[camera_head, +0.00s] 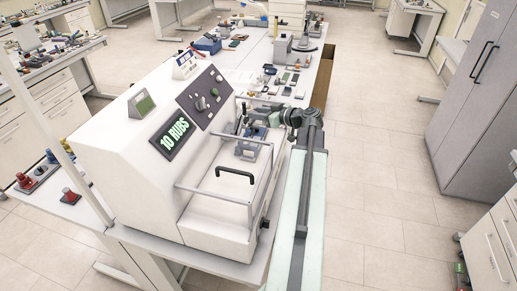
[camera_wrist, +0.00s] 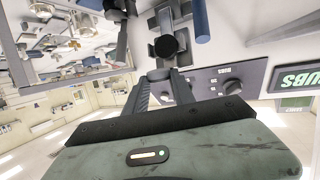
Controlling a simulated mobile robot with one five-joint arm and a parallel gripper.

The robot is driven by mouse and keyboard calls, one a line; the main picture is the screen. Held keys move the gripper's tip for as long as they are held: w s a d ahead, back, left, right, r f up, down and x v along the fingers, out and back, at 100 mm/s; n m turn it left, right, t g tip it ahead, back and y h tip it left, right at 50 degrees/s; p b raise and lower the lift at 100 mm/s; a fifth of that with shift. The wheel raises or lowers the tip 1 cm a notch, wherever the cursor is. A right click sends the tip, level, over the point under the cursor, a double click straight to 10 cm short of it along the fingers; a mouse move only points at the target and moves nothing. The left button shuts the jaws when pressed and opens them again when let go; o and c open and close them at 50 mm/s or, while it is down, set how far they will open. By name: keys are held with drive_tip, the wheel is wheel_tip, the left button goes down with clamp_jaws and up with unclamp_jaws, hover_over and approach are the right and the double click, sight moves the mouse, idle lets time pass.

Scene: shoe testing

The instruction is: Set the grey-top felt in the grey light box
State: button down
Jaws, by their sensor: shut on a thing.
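My gripper (camera_wrist: 161,78) is shut on a small grey piece (camera_wrist: 159,73) in the wrist view, likely the grey-top felt; its shape and underside are mostly hidden. In the head view my gripper (camera_head: 250,116) reaches left from the end of my arm, over the open bay of the white rub machine (camera_head: 140,150). The held piece is too small to make out there. A grey box (camera_head: 282,48) stands on the bench behind; I cannot tell for certain whether it is the grey light box.
The machine has a "10 RUBS" display (camera_head: 173,136) and a clear guard with a black handle (camera_head: 235,174). A dark rod with a round end (camera_wrist: 167,45) is close beyond my fingertips. Small items lie on the far bench. A grey cabinet (camera_head: 480,100) stands right, with open floor between.

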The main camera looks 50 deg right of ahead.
sight(258, 139)
wheel_tip(258, 139, down, 13)
drive_tip(key=b, duration=1.1)
drive_tip(key=shift+f+b, duration=0.1)
drive_tip(key=shift+b, duration=0.3)
drive_tip(key=shift+r, duration=0.25)
drive_tip(key=shift+f, duration=0.25)
drive_tip(key=c, duration=1.1)
unclamp_jaws()
drive_tip(key=shift+o, duration=0.2)
